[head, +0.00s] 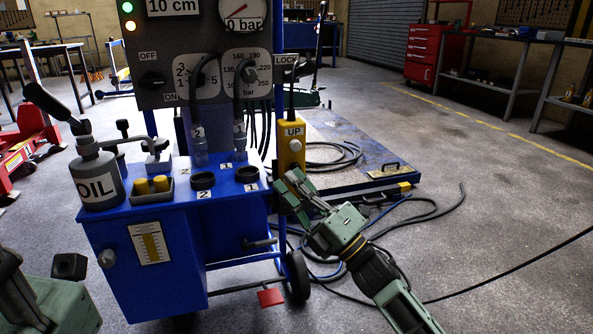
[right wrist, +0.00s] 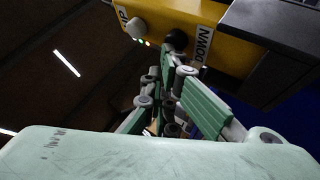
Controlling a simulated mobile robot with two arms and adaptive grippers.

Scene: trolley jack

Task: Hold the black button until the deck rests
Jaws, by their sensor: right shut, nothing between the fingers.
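The yellow control pendant (head: 291,148) hangs at the right side of the blue cart, with its UP label and a white button facing the head view. In the right wrist view the pendant (right wrist: 190,22) shows the white button (right wrist: 135,27) and the black button (right wrist: 177,40) beside the DOWN label. My right gripper (head: 285,185) is shut and empty, its tips at the pendant's lower part. In the wrist view the fingertips (right wrist: 168,55) are at the black button; contact is unclear. The blue deck (head: 345,135) lies low behind the cart. Part of my left arm shows lower left.
The cart's panel shows a 10 cm display (head: 172,6) and a gauge (head: 243,14) reading 0 bar. An oil can (head: 98,180) stands on the cart top (head: 130,212). Hoses (head: 425,215) lie on the floor at right. Open floor extends right.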

